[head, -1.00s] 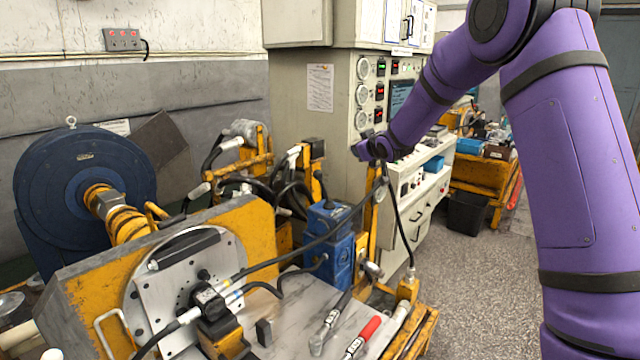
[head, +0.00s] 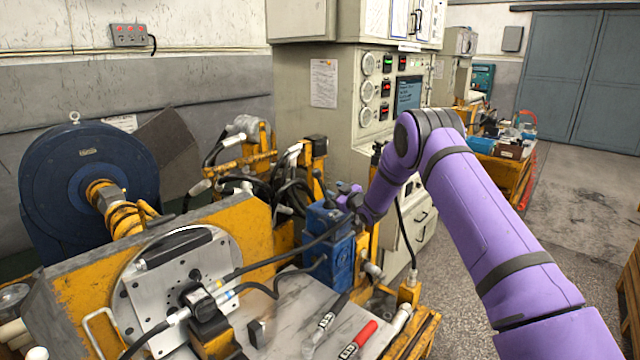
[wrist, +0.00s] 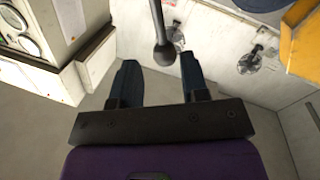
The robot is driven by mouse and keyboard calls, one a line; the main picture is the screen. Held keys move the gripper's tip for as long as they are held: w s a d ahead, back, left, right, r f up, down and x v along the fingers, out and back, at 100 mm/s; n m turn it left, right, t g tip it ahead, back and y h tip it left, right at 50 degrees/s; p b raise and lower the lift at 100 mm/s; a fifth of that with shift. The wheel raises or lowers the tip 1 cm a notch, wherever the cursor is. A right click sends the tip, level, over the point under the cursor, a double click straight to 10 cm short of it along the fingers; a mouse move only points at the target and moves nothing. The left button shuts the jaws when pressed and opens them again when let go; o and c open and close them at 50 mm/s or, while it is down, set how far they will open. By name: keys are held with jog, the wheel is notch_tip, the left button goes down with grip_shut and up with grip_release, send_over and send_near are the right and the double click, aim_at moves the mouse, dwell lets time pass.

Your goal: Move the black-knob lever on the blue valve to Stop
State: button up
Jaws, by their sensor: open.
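The blue valve (head: 340,262) stands on the bench in the middle of the head view. A thin dark lever (head: 321,187) rises from its top. My gripper (head: 344,194) is just right of the lever, above the valve; its fingers are too small to read there. In the wrist view my gripper (wrist: 159,68) is open, with two dark fingers apart and nothing between their pads. The lever's round black knob (wrist: 164,54) hangs at the end of its rod just beyond the fingertips, nearer the right finger. I cannot tell whether it touches.
A yellow fixture (head: 250,225) with a round plate and black hoses stands left of the valve. A red-handled tool (head: 358,338) lies on the bench top. A control cabinet (head: 345,120) with gauges rises behind. Open floor (head: 560,235) lies to the right.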

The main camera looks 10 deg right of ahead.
aim_at(321, 183)
jog(key=x, duration=0.9)
jog(key=shift+w+a, duration=0.1)
jog(key=shift+w, duration=0.2)
grip_shut()
